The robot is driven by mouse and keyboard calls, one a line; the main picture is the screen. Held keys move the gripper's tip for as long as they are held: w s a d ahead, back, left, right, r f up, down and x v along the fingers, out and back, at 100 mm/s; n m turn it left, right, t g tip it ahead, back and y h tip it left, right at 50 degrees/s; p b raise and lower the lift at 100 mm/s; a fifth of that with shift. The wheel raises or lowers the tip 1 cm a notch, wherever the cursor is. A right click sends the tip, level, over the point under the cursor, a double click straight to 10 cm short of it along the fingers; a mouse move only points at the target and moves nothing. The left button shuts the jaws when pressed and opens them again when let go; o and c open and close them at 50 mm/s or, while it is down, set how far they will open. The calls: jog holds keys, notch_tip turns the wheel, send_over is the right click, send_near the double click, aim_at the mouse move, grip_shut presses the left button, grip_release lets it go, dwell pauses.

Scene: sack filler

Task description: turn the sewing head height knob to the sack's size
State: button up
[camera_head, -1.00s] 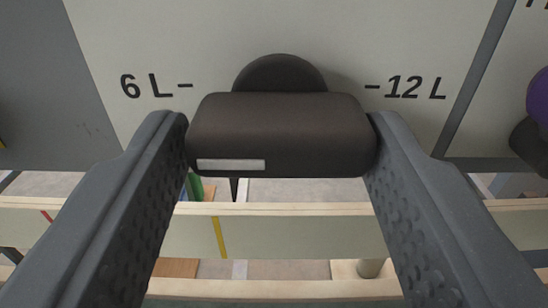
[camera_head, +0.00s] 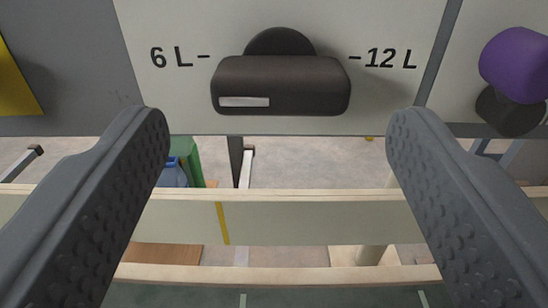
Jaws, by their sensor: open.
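The knob (camera_head: 281,86) is a dark brown bar handle on a round base, mounted on a light grey panel (camera_head: 200,22). Its bar lies level, and a pale marker strip (camera_head: 244,101) shows on its left part. The marks "6 L" (camera_head: 180,57) at its left and "12 L" (camera_head: 384,58) at its right are printed on the panel. My gripper (camera_head: 277,128) is open and empty. Its fingers stand wide to either side, nearer the camera than the knob and not touching it. No sack can be made out.
A purple knob (camera_head: 515,64) sits on the panel at the right. A yellow piece (camera_head: 14,80) is at the left edge. Below the panel runs a pale conveyor-like rail (camera_head: 300,222) with a yellow stripe. A blue object (camera_head: 173,173) and a green one (camera_head: 188,157) stand behind it.

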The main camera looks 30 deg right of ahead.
jog(key=b+v, duration=0.2)
jog(key=v, duration=0.8)
jog(key=shift+s+a+b, duration=0.2)
jog(key=shift+a+b, duration=0.1)
dwell(0.4)
jog(key=a+r+n+t+y+b, duration=0.1)
jog(key=a+r+y+b, duration=0.2)
jog(key=r, duration=0.5)
jog(key=a+r+n+t+y+b, duration=0.1)
jog(key=a+r+y, duration=0.1)
jog(key=a+r, duration=0.5)
jog(key=s+a+r+n+y+b, duration=0.1)
jog(key=s+a+r+y+b, duration=0.15)
jog(key=r, duration=0.45)
jog(key=s+a+r+n+y+b, duration=0.1)
jog(key=s+a+r, duration=0.25)
jog(key=r, duration=0.35)
jog(key=s+a+r+n+b, duration=0.1)
jog(key=s+r+b, duration=0.2)
jog(key=s, duration=1.2)
jog(key=s+a+r+n+g+y+b, duration=0.1)
jog(key=s+a+r+b, duration=0.1)
jog(key=s+r, duration=0.6)
jog(key=s+b, duration=0.1)
jog(key=s, duration=0.6)
jog(key=shift+s+a+r+n+g, duration=0.25)
jog(key=shift+s+r+n+g, duration=0.05)
jog(key=shift+s+n, duration=0.1)
jog(key=shift+w+y, duration=0.1)
jog(key=shift+y, duration=0.15)
